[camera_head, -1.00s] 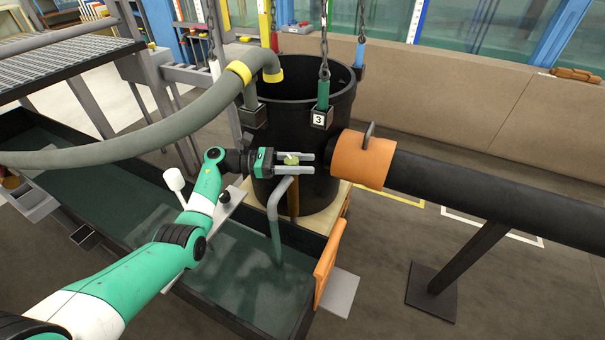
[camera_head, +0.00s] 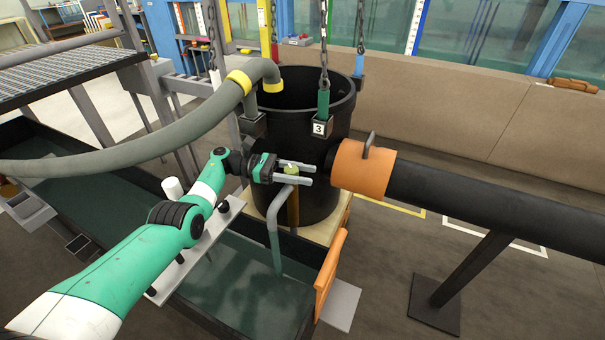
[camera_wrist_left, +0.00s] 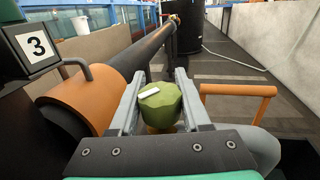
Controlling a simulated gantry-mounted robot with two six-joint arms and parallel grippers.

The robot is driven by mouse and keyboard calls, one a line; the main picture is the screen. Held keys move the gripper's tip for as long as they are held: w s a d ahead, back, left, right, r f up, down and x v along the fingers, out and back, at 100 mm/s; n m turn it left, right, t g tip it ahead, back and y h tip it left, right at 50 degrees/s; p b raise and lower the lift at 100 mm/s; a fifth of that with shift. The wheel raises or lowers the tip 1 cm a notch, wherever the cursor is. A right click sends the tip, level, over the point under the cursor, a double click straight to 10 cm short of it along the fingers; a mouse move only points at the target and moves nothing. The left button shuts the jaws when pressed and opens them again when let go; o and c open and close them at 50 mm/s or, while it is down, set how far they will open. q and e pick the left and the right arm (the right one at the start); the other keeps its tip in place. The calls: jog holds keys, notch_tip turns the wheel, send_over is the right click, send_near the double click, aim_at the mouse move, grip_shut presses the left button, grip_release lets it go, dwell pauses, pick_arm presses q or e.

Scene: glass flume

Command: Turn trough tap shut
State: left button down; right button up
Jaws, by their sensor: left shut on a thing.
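The trough tap has a green knob (camera_wrist_left: 160,105) with a white mark on its top. In the left wrist view it sits between the two grey fingers of my left gripper (camera_wrist_left: 158,98), which is shut on it. In the head view the knob (camera_head: 290,169) shows between the fingers of the left gripper (camera_head: 297,174), in front of the black barrel (camera_head: 322,206). A grey bent spout pipe (camera_head: 273,222) runs down from the tap into the long trough (camera_head: 318,262) of water. My right gripper is not in view.
An orange collar (camera_head: 362,168) on a black pipe (camera_head: 480,200) lies just right of the gripper. A grey hose (camera_head: 150,140) arches above the arm. Chains (camera_head: 323,45) hang at the barrel's rim. An orange handle (camera_head: 331,272) stands at the trough's end.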

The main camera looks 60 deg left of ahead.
pick_arm(q)
jog(key=shift+c, duration=1.9)
grip_release()
jog(key=shift+r, duration=0.1)
jog(key=s+d+r+p, duration=0.9)
jog(key=r+p, duration=0.3)
jog(key=p, duration=0.2)
jog(key=shift+s+d+r, duration=0.35)
jog(key=shift+d, duration=0.25)
